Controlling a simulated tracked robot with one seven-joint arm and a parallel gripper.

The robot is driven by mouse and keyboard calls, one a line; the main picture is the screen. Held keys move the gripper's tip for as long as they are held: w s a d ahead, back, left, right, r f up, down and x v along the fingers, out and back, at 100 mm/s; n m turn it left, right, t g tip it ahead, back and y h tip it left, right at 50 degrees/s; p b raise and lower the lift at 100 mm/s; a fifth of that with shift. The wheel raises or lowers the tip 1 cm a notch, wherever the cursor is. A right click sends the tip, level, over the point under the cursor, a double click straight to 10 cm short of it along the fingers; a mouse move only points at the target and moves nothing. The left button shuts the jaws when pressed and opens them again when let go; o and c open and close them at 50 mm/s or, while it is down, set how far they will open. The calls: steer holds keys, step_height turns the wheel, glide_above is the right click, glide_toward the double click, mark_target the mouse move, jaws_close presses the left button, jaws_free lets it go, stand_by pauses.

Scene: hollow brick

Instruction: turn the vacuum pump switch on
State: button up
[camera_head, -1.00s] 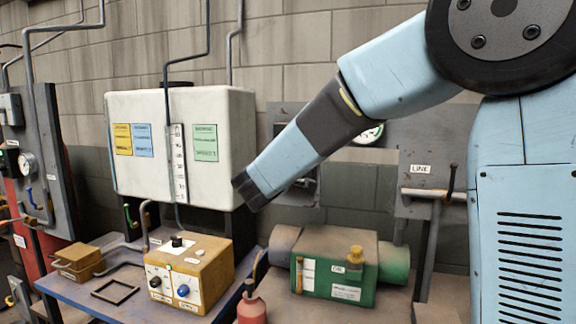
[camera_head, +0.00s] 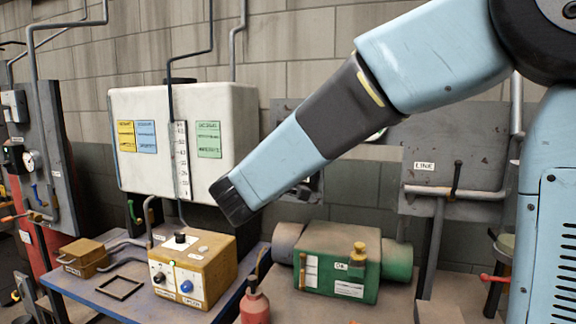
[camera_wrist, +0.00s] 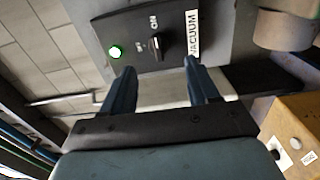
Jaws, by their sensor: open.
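In the wrist view the switch is a dark knob (camera_wrist: 156,46) on a black plate (camera_wrist: 168,22), with ON printed beside it and a white VACUUM label (camera_wrist: 193,34). I cannot tell for sure which mark the knob points at. My gripper (camera_wrist: 160,72) is open, its two blue fingers apart, empty, with the knob showing between and beyond the tips. Contact is not visible. In the head view my gripper's dark end (camera_head: 232,201) hangs in front of the white tank, and my arm hides the switch.
A white tank (camera_head: 230,110) stands behind on the left. Below are a yellow control box (camera_head: 215,262) with knobs, a green pump (camera_head: 318,268) and a red bottle (camera_head: 253,306). A grey panel with a LINE label (camera_head: 424,166) and a pipe is at right.

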steer(key=shift+v, duration=2.6)
